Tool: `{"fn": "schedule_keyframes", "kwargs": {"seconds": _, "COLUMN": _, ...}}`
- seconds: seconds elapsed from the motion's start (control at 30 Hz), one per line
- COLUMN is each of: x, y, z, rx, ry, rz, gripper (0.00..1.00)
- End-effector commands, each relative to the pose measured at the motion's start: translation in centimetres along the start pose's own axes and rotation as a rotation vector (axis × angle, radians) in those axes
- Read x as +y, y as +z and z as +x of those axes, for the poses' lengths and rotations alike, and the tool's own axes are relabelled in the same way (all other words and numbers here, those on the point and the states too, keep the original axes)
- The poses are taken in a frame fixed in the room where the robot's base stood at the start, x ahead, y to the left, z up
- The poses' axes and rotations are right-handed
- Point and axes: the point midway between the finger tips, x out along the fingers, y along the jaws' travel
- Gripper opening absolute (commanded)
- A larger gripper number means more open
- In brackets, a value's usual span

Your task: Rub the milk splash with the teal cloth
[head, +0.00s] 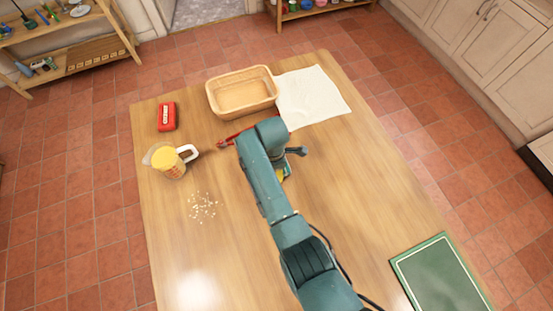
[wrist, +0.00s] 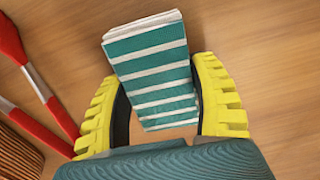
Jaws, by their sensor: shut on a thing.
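The teal cloth (wrist: 155,60), folded and striped teal and white, lies between the yellow fingers of my gripper (wrist: 160,85) in the wrist view. The fingers are shut on its two sides. In the head view, my arm hides most of the gripper (head: 284,172) and the cloth. I see no clear milk splash. A patch of scattered pale specks (head: 202,206) lies on the table's left side, left of my arm. I cannot tell whether it is milk or crumbs.
On the wooden table (head: 380,210) are a wicker basket (head: 212,96), a white sheet (head: 312,97), a red box (head: 167,117), a jug with yellow (head: 166,160), a green board (head: 440,275) and red-handled tongs (wrist: 50,105). The table right of my arm is mostly clear.

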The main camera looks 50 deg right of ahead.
Motion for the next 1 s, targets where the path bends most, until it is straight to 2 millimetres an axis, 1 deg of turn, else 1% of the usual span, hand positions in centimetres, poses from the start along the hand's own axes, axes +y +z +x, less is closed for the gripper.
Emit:
{"fn": "schedule_keyframes", "kwargs": {"seconds": 0.03, "x": -0.6, "y": 0.0, "z": -0.4, "rx": -0.001, "ry": -0.005, "rz": 0.000, "gripper": 0.29}}
{"fn": "schedule_keyframes", "kwargs": {"seconds": 0.67, "x": -4.8, "y": 0.1, "z": -0.3, "rx": -0.001, "ry": -0.007, "rz": -0.004, "gripper": 0.29}}
{"fn": "schedule_keyframes", "kwargs": {"seconds": 1.0, "x": -7.4, "y": 0.2, "z": -0.3, "rx": -0.001, "ry": -0.008, "rz": -0.007, "gripper": 0.29}}
